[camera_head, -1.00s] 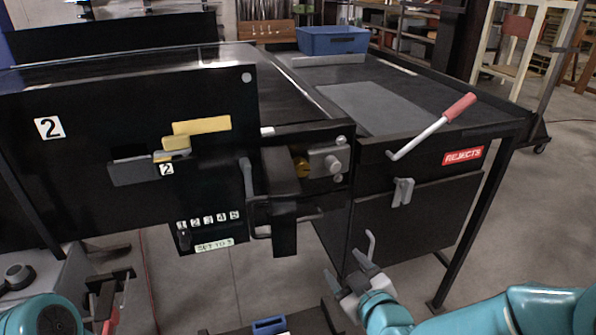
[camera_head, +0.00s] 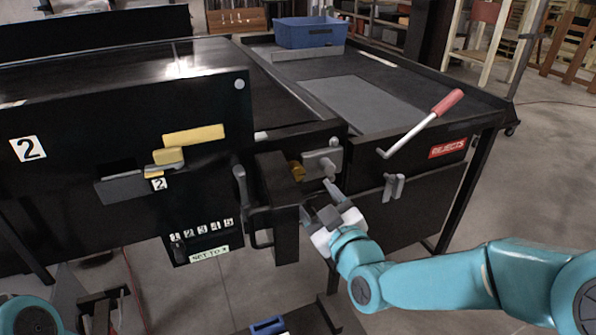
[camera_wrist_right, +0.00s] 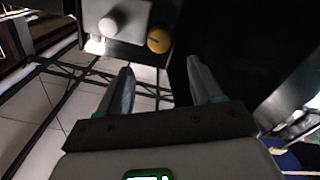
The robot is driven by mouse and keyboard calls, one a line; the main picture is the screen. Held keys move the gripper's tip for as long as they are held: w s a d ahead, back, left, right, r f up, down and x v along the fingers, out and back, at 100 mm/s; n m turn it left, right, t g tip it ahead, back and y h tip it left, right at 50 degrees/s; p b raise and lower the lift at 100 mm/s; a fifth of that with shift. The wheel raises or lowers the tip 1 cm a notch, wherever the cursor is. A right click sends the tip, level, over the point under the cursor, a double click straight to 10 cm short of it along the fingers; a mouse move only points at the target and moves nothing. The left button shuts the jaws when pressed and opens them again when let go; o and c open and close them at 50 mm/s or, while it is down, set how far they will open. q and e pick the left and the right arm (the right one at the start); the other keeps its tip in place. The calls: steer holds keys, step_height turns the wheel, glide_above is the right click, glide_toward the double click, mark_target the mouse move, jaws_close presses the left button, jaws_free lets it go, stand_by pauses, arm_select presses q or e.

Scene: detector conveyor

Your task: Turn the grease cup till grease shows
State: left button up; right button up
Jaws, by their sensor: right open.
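The grease cup (camera_head: 297,171) is a small brass-yellow round knob beside a grey block (camera_head: 322,162) on the conveyor's front, right of a black upright housing (camera_head: 280,205). The cup also shows in the right wrist view (camera_wrist_right: 159,40), beyond the fingertips and roughly between their lines. My right gripper (camera_head: 318,200) is open and empty, just below and in front of the cup, apart from it. Its two grey fingers show in the right wrist view (camera_wrist_right: 161,70). I cannot make out any grease. My left gripper is out of view; only a teal part of that arm shows at lower left.
A red-handled lever (camera_head: 425,122) and a grey hook (camera_head: 393,187) are on the rejects section at right. A dark handle (camera_head: 241,187) stands left of the housing. A numbered selector panel (camera_head: 200,240) hangs below. A blue bin (camera_head: 309,33) sits at the back.

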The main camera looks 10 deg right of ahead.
mark_target(297, 174)
steer(key=w, duration=0.2)
steer(key=w+a+p, duration=0.1)
steer(key=w, duration=0.1)
steer(key=w+p, duration=0.1)
steer(key=w, duration=0.2)
steer(key=shift+a, duration=0.15)
steer(key=shift+w+a, duration=0.15)
steer(key=shift+w, duration=0.25)
steer(key=shift+w+f, duration=0.15)
steer(key=shift+w, duration=0.25)
steer(key=c, duration=1.1)
steer(key=shift+o, duration=0.2)
